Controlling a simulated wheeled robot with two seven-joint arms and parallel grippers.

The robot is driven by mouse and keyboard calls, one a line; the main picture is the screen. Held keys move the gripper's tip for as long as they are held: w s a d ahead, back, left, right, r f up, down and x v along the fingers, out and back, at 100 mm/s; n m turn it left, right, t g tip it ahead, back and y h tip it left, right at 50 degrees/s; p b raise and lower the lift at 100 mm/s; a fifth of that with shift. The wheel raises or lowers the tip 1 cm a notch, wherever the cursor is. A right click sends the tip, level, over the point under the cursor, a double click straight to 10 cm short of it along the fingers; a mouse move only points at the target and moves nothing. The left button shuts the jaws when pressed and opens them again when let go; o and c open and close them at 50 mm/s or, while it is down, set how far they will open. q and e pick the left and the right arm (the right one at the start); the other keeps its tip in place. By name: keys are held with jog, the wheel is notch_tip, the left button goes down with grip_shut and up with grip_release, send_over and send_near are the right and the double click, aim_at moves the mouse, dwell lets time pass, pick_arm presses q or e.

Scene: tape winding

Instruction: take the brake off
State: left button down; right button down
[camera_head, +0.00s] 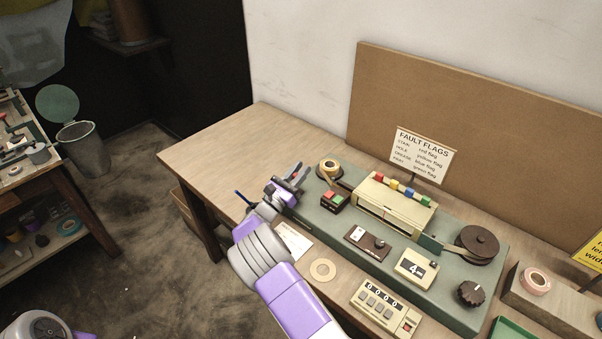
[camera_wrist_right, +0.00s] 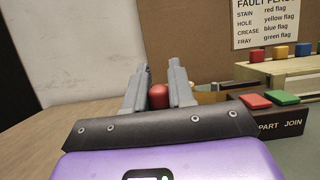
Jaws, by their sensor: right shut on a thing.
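The green tape-winding bench unit (camera_head: 448,310) lies along the table, with a reel of tan tape (camera_head: 328,167) at its left end and a dark reel (camera_head: 478,243) at its right end. My right gripper (camera_head: 293,176) is at the unit's left end, just left of the tan reel. In the right wrist view its two fingers stand on either side of a red knob (camera_wrist_right: 159,96), and it is shut on this knob. The knob's stem and base are hidden by the gripper, so I cannot tell the lever's angle. My left gripper is not in view.
A box with red and green buttons (camera_head: 333,201), marked PART and JOIN, stands close right of my right gripper. Behind it is a cream housing (camera_head: 385,205) with coloured flags. A counter (camera_head: 385,308) and a loose tan ring (camera_head: 322,270) lie in front. The table's left end (camera_head: 235,145) is clear.

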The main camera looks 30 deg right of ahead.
aim_at(294, 177)
jog(key=shift+r, duration=0.3)
jog(key=c, duration=1)
grip_release()
jog(key=shift+f, duration=0.1)
jog(key=p+v, duration=0.1)
jog(key=v, duration=0.6)
jog(key=shift+s+a+f, duration=0.1)
jog(key=shift+a+f, duration=0.05)
jog(key=shift+a, duration=0.15)
